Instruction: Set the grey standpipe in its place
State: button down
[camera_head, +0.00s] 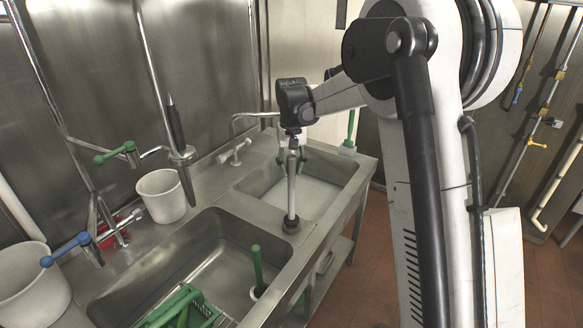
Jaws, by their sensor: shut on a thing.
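The grey standpipe (291,190) is a slim upright tube with a wider dark foot. My gripper (292,141) points down and is shut on the tube's upper end. The foot shows in front of the rim between the near basin (205,235) and the far basin (318,172). I cannot tell whether it touches the steel or hangs above it. My arm comes in from the right and hides part of the far counter.
White tubs (163,194) stand at the left.

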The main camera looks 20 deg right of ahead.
jog(key=shift+f+b, duration=0.7)
jog(key=shift+f, duration=0.35)
jog(key=c, duration=1.4)
grip_release()
jog(key=shift+r, duration=0.1)
notch_tip(320, 180, up, 12)
jog(key=shift+f, duration=0.1)
jog(key=shift+s, duration=0.1)
